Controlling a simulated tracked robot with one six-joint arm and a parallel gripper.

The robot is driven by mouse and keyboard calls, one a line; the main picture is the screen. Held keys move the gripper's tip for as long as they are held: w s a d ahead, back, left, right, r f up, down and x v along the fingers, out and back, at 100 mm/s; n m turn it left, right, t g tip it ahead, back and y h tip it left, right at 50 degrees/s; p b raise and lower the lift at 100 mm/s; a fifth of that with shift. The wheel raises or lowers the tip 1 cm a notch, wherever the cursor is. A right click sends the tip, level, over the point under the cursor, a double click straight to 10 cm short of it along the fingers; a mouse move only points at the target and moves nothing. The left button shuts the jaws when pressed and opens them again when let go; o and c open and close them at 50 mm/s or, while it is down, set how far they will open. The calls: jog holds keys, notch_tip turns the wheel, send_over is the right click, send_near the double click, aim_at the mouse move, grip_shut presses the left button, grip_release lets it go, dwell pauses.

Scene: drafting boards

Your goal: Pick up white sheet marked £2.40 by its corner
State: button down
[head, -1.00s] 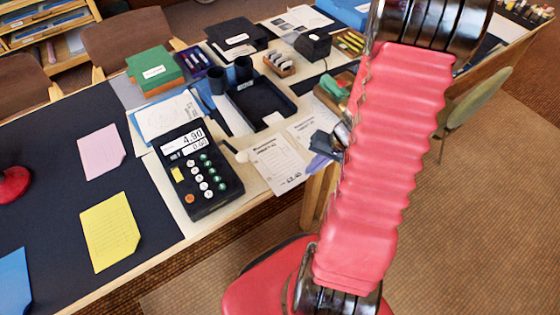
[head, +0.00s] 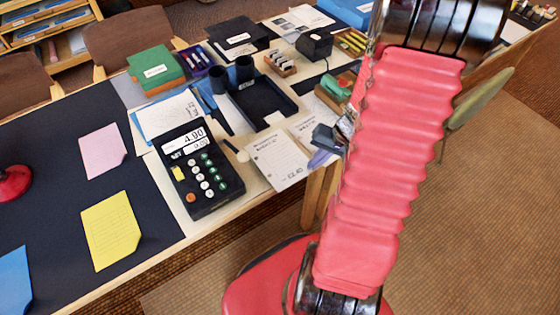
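The white sheet marked £2.40 (head: 277,161) lies flat near the front edge of the table in the head view, right of the black calculator. Its printed mark is near its lower right corner. A second white printed sheet (head: 303,131) lies beside it to the right, partly covered by my gripper. My gripper (head: 326,139) shows as a dark shape at the sheet's right, mostly hidden behind my red-sleeved arm. Whether its fingers are apart or closed is not clear. A small purple shape (head: 319,158) shows just below it; I cannot tell what it is.
The calculator (head: 199,170) stands left of the sheet and a black tray (head: 262,103) behind it. A small brown box with a green item (head: 338,90) is behind the gripper. Yellow (head: 110,231) and pink (head: 102,150) papers lie on the dark board at left.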

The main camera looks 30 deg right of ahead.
jog(key=shift+r, duration=2.55)
